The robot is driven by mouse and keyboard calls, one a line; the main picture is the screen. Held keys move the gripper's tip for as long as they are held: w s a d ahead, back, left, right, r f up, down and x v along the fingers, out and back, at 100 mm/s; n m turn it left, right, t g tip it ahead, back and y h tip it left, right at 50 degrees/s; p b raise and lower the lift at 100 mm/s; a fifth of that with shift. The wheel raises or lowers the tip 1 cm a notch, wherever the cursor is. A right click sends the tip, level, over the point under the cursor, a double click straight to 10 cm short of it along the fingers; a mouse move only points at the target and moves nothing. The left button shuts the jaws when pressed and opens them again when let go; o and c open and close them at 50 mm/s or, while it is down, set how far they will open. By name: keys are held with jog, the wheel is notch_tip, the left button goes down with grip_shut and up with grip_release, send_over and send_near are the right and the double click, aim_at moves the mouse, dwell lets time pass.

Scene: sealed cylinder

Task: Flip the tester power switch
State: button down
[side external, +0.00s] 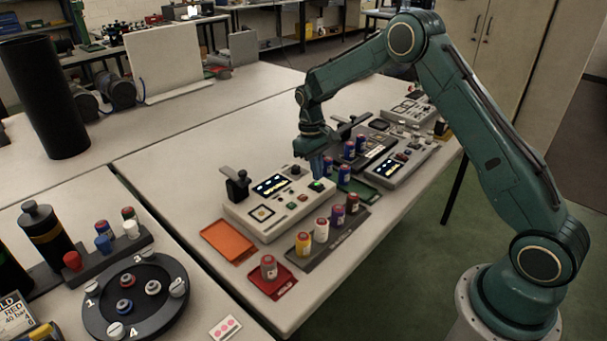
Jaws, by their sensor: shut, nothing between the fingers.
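The tester (268,229) is a light grey box with a lit display, several small knobs and buttons and a black clamp-like part at its left end. It sits in the middle of the near table. A green button or switch (316,185) is near its right end. I cannot tell which control is the power switch, or its position. My gripper (320,174) points down just above the tester's right end, close to the green control. Its fingers are shut and hold nothing. I cannot tell whether they touch the panel.
A rack of several small cylinders (330,243) stands in front of the tester. An orange tray (228,240) and a red tray (284,286) with one cylinder lie nearby. A second device (398,169) is to the right. A black turntable (137,300) is at lower left.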

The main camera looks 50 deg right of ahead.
jog(key=shift+s+f, duration=0.2)
jog(key=shift+f, duration=1.05)
jog(key=shift+s+f, duration=0.15)
jog(key=shift+f, duration=0.15)
jog(key=shift+w+r, duration=0.25)
jog(key=shift+w, duration=0.6)
jog(key=shift+r, duration=0.1)
notch_tip(320, 180, up, 14)
jog(key=s, duration=0.2)
jog(key=shift+s, duration=0.15)
